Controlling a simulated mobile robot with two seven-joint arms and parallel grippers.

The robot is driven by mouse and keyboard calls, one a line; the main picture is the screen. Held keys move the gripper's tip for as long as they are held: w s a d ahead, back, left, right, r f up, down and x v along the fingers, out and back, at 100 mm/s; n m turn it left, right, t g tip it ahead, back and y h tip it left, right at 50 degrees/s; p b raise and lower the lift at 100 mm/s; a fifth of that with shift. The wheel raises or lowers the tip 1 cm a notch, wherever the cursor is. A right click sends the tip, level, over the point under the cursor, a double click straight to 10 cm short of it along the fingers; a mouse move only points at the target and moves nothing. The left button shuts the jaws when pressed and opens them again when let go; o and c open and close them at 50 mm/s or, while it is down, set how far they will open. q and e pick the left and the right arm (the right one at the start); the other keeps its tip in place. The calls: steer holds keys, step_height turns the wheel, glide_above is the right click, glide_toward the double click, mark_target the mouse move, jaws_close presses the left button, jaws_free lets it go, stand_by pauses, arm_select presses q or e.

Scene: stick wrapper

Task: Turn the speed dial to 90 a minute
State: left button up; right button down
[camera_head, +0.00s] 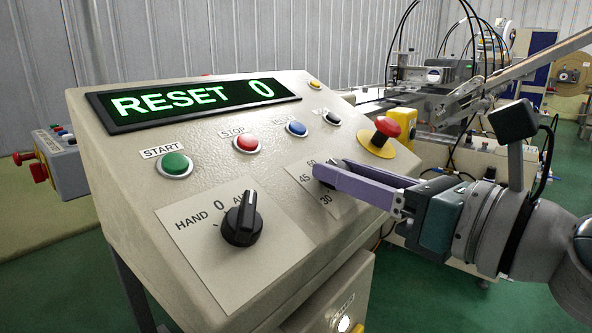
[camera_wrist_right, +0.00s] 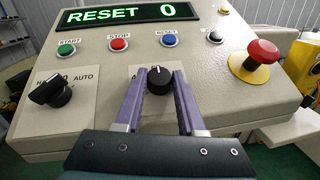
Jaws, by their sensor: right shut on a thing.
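The black speed dial (camera_wrist_right: 159,81) sits on the sloped console face, with a light pointer mark near its top in the right wrist view. My right gripper (camera_head: 322,172) is shut on the dial, with its two purple fingers (camera_wrist_right: 157,90) on either side of the knob. In the head view the fingers hide most of the dial. The scale plate (camera_head: 303,180) shows 45, 60 and 30 around it; the higher marks are hidden. The display (camera_head: 195,98) reads RESET 0 in green. My left gripper is not in view.
A black HAND/0/AUTO selector (camera_head: 243,222) is left of the dial. Green (camera_head: 174,163), red (camera_head: 246,143), blue (camera_head: 296,128) and black (camera_head: 331,118) buttons line the panel above. A red mushroom button (camera_head: 385,130) on a yellow base stands close to my right fingers.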

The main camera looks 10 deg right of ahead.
steer(key=shift+r, duration=0.1)
steer(key=shift+a+r+m+h+p, duration=0.15)
steer(key=shift+m+h+p, duration=0.15)
steer(key=shift+p, duration=0.35)
steer(key=m+h+p, duration=0.4)
steer(key=m+t+h+p, duration=0.1)
steer(key=p, duration=0.1)
steer(key=shift+s+a+r+m+h+p, duration=0.2)
steer(key=shift+a+m+h+p, duration=0.1)
steer(key=shift+m+h+p, duration=0.1)
steer(key=shift+a+m+h+p, duration=0.1)
steer(key=shift+m+h+p, duration=0.6)
steer(key=shift+m+h, duration=0.35)
steer(key=m+h, duration=0.2)
steer(key=m+g+h+p, duration=0.1)
steer(key=m+h, duration=0.1)
steer(key=shift+w+a+g, duration=0.15)
steer(key=shift+a+g, duration=0.05)
steer(key=shift+g, duration=0.1)
steer(key=m+g+h, duration=0.1)
steer(key=m, duration=0.1)
steer(key=m+g+h, duration=0.1)
steer(key=m+h, duration=0.1)
steer(key=shift+w+a+g+p, duration=0.1)
steer(key=shift+a+g+p, duration=0.05)
steer(key=shift+g+p, duration=0.25)
steer(key=shift+m+h, duration=0.25)
steer(key=shift+m, duration=0.1)
